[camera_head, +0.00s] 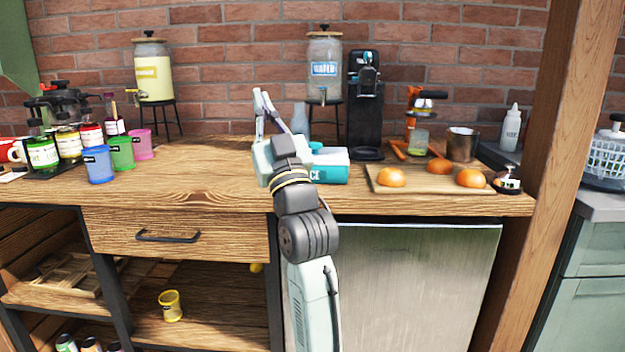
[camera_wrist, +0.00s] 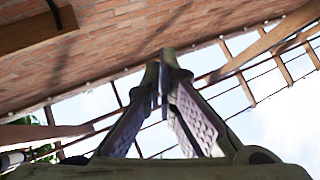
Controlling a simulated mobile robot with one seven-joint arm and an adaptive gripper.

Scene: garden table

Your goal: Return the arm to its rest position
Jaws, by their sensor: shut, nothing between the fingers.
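My arm reaches up in front of the wooden counter (camera_head: 200,180), and my gripper (camera_head: 261,95) points upward above it. In the wrist view my gripper (camera_wrist: 165,65) has its two fingers meeting at the tips, shut with nothing held. Beyond the fingers, that view shows brick wall, roof beams and sky. In the head view my arm hides part of the teal ice box (camera_head: 330,168) and the counter's front edge.
A cutting board (camera_head: 420,186) with oranges lies at right. Drink dispensers and a black machine (camera_head: 366,110) line the back. The counter's left middle is clear. A wooden post (camera_head: 565,150) stands at right.

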